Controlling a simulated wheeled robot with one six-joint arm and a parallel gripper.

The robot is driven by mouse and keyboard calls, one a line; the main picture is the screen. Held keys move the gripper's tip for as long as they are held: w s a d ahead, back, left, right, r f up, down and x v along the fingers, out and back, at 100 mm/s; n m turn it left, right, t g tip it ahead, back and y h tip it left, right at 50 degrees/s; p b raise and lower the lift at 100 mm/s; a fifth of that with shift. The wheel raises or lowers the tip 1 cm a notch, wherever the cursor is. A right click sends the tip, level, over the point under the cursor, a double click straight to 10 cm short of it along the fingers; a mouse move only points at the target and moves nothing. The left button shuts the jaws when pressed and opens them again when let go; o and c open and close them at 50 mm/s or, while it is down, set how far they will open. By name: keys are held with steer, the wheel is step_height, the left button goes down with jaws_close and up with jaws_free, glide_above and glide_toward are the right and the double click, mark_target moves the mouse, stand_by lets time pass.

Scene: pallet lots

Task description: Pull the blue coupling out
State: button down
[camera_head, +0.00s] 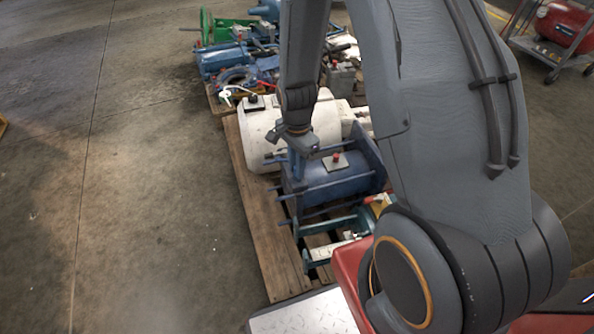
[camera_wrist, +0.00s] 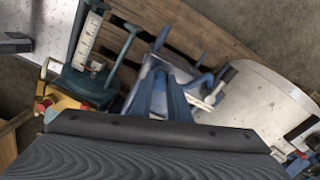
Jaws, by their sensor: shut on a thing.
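My gripper (camera_head: 298,143) points down over the pallet, at the left end of a blue machine body (camera_head: 330,185) with thin rods along its sides. It is shut on a blue piece, the blue coupling (camera_head: 297,166), of which only a small part shows below the jaws. In the wrist view the blue coupling (camera_wrist: 168,98) stands out past the dark edge of my gripper, above pale and blue parts. I cannot tell whether it is clear of the parts around it.
A white rounded tank (camera_head: 262,125) lies just behind. A teal frame (camera_head: 318,254) with a white cylinder is in front. All rest on a wooden pallet (camera_head: 262,225). A second pallet load with a green wheel (camera_head: 206,27) is farther back. The floor at left is clear.

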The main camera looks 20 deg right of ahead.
steer(key=shift+r+p, duration=2.65)
steer(key=shift+r, duration=0.25)
